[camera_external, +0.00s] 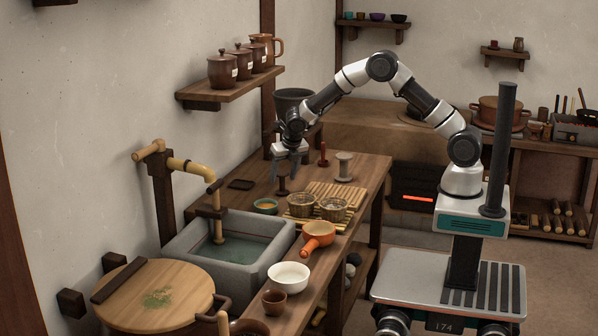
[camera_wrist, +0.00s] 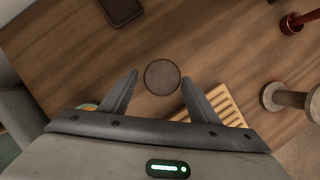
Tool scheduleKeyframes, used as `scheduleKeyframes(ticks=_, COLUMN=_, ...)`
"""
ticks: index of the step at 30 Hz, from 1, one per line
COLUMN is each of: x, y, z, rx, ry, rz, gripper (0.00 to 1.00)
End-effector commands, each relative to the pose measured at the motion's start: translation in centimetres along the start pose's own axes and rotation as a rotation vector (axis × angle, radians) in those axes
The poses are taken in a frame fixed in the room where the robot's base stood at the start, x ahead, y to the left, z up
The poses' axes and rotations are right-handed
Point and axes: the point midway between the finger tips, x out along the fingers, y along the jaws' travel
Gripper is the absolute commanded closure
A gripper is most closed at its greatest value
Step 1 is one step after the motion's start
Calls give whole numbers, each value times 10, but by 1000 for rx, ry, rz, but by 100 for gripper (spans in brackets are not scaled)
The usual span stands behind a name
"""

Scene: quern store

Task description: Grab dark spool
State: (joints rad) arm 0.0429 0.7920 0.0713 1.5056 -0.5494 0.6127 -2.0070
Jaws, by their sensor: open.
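The dark spool (camera_external: 283,186) stands upright on the wooden counter, below my gripper (camera_external: 291,164) in the external view. In the wrist view, the round dark top of the spool (camera_wrist: 162,77) shows between the two fingertips of my gripper (camera_wrist: 159,76). The fingers are apart, one on each side of the disc in that picture, and hold nothing. In the external view the fingertips are above the spool, with a gap. The lower part of the spool is hidden from the wrist camera.
A pale spool (camera_external: 344,168) and a red spindle-like piece (camera_external: 323,156) stand to the right. A small dark tray (camera_external: 241,184) lies left. A slatted mat (camera_wrist: 224,104), baskets (camera_external: 301,205) and a green-rimmed bowl (camera_external: 265,206) are nearby. The stone sink (camera_external: 190,262) lies in front.

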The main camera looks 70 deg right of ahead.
Motion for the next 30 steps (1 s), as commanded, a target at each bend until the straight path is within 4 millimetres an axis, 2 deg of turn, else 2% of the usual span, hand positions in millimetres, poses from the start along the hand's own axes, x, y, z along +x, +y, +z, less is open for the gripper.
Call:
scheduleKeyframes(ticks=1, x=12, y=-2, z=-2, rx=0, ry=2, rz=-2, gripper=44)
scheduleKeyframes(ticks=6, x=34, y=-2, z=-1, rx=-1, ry=0, rz=0, gripper=44)
scheduleKeyframes(ticks=13, x=34, y=-2, z=0, rx=-1, ry=0, rz=0, gripper=44)
scheduleKeyframes(ticks=20, x=34, y=-2, z=0, rx=-1, ry=0, rz=0, gripper=81)
scheduleKeyframes(ticks=26, x=34, y=-2, z=0, rx=0, ry=0, rz=0, gripper=82)
scheduleKeyframes(ticks=30, x=25, y=-1, z=4, rx=0, ry=-2, rz=2, gripper=82)
